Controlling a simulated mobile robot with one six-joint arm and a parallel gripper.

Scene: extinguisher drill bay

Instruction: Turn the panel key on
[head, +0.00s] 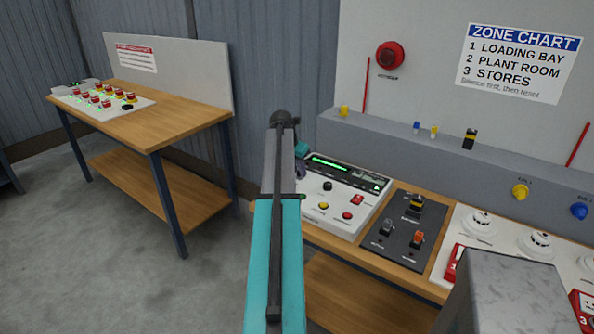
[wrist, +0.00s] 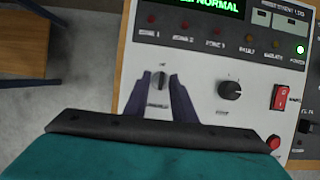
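The white control panel (head: 346,190) stands on the bench, right of my arm in the head view. Its key switch (wrist: 160,79) shows in the wrist view as a small silver piece, its long side running roughly up and down the picture. Small marks above it are too blurred to read. My gripper (wrist: 161,86) has its two dark fingers apart, one on each side of the key, with visible gaps. I cannot tell how deep the fingers reach. In the head view the gripper (head: 300,170) is mostly behind my arm, and the key is hidden.
The panel's display (wrist: 205,4) reads NORMAL. A black knob (wrist: 230,90), a red rocker switch (wrist: 281,97) and a red button (wrist: 273,142) are right of the key. A dark switch plate (head: 398,238) sits beside the panel. Another bench (head: 170,118) stands at left.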

